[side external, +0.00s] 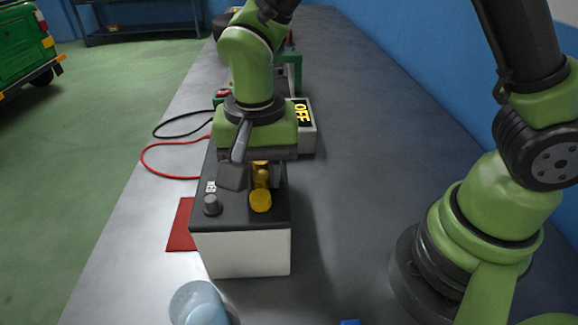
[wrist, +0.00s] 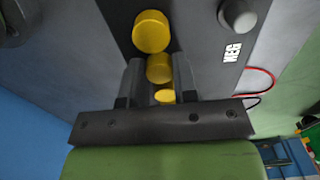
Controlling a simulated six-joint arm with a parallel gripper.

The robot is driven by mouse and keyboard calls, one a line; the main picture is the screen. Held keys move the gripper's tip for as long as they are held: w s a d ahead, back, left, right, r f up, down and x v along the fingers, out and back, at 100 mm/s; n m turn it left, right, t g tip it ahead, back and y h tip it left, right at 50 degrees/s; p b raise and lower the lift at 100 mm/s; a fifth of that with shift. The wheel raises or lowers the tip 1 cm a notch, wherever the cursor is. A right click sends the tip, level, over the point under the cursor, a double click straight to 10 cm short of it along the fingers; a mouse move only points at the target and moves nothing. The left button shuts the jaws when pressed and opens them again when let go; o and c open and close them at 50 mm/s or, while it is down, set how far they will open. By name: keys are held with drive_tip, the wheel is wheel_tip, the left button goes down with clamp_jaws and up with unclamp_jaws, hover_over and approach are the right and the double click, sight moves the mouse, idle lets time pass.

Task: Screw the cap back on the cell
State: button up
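The battery (side external: 250,254) has a white case and a dark top with a grey NEG post (side external: 212,204) at its near left corner. Yellow caps stand in a row on the top. The nearest one (side external: 260,201) is clear of my gripper and also shows in the wrist view (wrist: 150,31). My gripper (side external: 252,178) is low over the battery, pointing down. In the wrist view its two fingers (wrist: 159,76) stand on either side of a second yellow cap (wrist: 159,68), very close to it. Whether they press on it I cannot tell. A third cap (wrist: 165,97) is partly hidden behind the gripper.
Red (side external: 165,176) and black cables loop off to the left. A red mat (side external: 181,228) lies left of the battery, and a pale blue container (side external: 198,304) stands in front.

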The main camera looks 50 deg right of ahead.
sight(261, 175)
drive_tip(key=m, duration=0.4)
drive_tip(key=shift+m, duration=0.4)
drive_tip(key=o, duration=1.1)
drive_tip(key=shift+r, duration=3.5)
